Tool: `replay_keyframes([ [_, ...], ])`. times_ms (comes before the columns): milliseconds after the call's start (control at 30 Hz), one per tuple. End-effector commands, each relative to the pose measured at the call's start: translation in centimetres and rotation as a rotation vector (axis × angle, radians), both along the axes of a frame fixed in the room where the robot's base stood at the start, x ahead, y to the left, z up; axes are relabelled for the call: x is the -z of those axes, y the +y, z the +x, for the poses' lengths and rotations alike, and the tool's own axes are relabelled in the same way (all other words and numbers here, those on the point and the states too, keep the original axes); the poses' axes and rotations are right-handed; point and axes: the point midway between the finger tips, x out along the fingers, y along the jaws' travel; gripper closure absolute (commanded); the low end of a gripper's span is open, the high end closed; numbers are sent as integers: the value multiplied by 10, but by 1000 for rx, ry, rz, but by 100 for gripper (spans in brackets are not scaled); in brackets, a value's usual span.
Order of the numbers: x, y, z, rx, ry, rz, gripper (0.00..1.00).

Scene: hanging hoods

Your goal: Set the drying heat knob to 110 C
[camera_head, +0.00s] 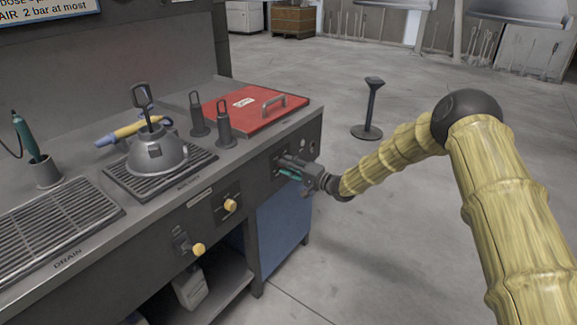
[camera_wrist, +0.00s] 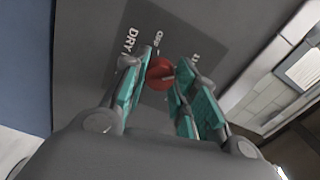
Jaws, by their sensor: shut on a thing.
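The drying heat knob (camera_wrist: 159,74) is red and round, on a dark plate marked "DRY" (camera_wrist: 128,40) in the wrist view. "OFF" and a partly visible number are also printed on the plate. My gripper (camera_wrist: 166,68) is shut on the knob, with a teal-padded finger on either side of it. The knob's pointer and exact setting cannot be read. In the head view my gripper (camera_head: 290,170) is at the right end of the bench's front panel and hides the knob.
A red lid (camera_head: 235,116) with a handle lies on the bench top above my gripper. Two yellow knobs (camera_head: 230,205) (camera_head: 198,249) stick out from the front panel to the left. A dark post (camera_head: 371,110) stands on the floor behind. Open floor lies right of the bench.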

Motion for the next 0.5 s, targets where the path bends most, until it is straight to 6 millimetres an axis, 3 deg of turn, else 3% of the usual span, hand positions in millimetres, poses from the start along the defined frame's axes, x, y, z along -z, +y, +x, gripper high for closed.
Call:
replay_keyframes([
  [333, 1, -1, 0, 0, 4, 0, 96],
  [367, 1, -1, 0, 0, 4, 0, 70],
  [500, 1, 0, 0, 0, 2, 0, 50],
])
